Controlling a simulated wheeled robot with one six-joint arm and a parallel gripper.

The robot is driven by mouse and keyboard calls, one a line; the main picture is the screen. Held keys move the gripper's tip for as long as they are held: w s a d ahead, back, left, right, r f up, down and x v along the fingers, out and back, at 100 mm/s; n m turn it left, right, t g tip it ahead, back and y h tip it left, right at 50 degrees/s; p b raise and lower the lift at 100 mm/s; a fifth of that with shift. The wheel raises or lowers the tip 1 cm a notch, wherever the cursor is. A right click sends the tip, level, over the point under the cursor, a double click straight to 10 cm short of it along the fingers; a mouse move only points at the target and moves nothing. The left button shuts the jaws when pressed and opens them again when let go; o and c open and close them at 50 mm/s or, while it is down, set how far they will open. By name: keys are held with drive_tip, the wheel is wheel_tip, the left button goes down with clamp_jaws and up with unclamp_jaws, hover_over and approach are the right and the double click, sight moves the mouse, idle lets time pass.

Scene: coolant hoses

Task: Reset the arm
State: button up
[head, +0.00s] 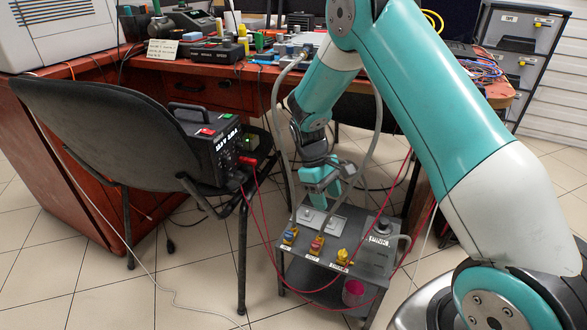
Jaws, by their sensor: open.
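My arm, teal and white, reaches from the lower right up and over, then down toward a small grey metal cart. My gripper (322,196) points down just above the back of the cart top (360,262), near a light plate (322,222). It is open, and nothing shows between its fingers, though its tips are small in view. Grey hoses run down beside my arm to the cart.
A dark chair (85,120) with a black power unit (213,142) on its seat stands left of the cart. Red cables loop from the unit around the cart. A cluttered red-brown desk (190,92) stands behind. The tiled floor at the lower left is mostly free, crossed by a thin white cable.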

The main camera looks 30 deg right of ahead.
drive_tip(key=shift+r, duration=0.1)
drive_tip(key=s+a+r+n+t+y, duration=0.1)
drive_tip(key=s+a+r+t+y, duration=0.1)
drive_tip(key=s+a+r, duration=0.65)
drive_tip(key=s+a+r+n+t+y, duration=0.15)
drive_tip(key=s+a+r, duration=0.35)
drive_tip(key=r, duration=0.6)
drive_tip(key=s+a+r+y, duration=0.2)
drive_tip(key=s+a+r, duration=0.25)
drive_tip(key=s, duration=0.45)
wheel_tip(320, 180, up, 35)
drive_tip(key=a+p, duration=0.1)
drive_tip(key=p, duration=3.4)
drive_tip(key=shift+s+p, duration=0.35)
drive_tip(key=shift+s, duration=0.05)
drive_tip(key=shift+f+t, duration=0.1)
drive_tip(key=shift+t, duration=0.15)
